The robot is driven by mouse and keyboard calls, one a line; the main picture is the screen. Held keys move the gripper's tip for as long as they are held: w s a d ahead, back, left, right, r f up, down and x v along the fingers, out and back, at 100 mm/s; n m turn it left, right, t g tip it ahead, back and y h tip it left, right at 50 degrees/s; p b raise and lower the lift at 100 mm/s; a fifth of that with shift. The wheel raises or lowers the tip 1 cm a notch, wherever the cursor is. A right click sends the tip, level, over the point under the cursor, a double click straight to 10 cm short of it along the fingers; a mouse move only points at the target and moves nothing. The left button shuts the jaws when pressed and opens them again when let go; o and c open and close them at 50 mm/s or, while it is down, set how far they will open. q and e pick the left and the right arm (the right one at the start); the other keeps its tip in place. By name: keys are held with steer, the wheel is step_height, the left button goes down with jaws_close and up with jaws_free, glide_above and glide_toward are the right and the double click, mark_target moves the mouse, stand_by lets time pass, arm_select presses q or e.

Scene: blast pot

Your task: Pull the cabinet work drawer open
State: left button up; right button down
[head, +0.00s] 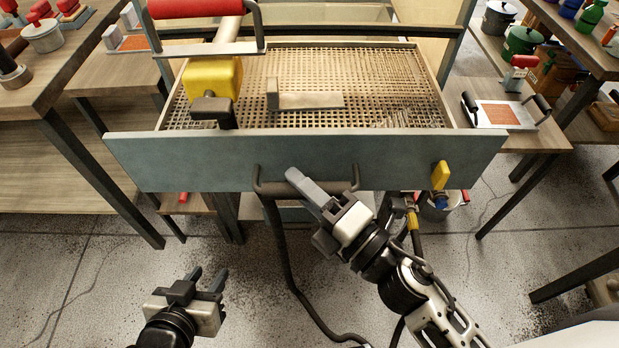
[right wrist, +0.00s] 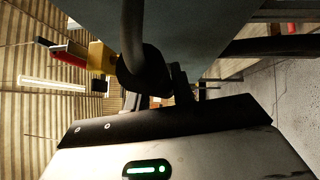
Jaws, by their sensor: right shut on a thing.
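The work drawer has a blue-grey front panel (head: 400,160) and a perforated mesh floor (head: 370,75). Its tray stands out toward me, with the inside visible from above. A dark bar handle (head: 263,187) is fixed low on the front panel; it also shows close up in the right wrist view (right wrist: 133,40). My right gripper (head: 300,182) is at this handle and shut on it, covering part of the bar. My left gripper (head: 208,277) is open and empty, low at the left, apart from the drawer.
A yellow-and-black tool (head: 212,80) is at the drawer's left. A dark hose (head: 280,250) hangs below. Wooden tables stand on both sides.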

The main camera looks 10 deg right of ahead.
stand_by(0.3)
steer(key=c, duration=1.2)
jaws_free()
steer(key=shift+s+d+f+b, duration=0.2)
steer(key=shift+s+d+b, duration=0.1)
steer(key=shift+s, duration=0.15)
arm_select(q)
steer(key=shift+w+d+f+n+t+h+b, duration=0.15)
steer(key=shift+f+b, duration=0.35)
steer(key=shift+b, duration=0.7)
steer(key=shift+s+d+f+n+t+h+b, duration=0.2)
steer(key=shift+f+b, duration=0.25)
steer(key=shift+b, duration=0.75)
arm_select(e)
steer(key=shift+v, duration=7.45)
arm_select(q)
steer(key=shift+w+r, duration=0.1)
steer(key=shift+w, duration=0.1)
arm_select(e)
steer(key=shift+r, duration=0.1)
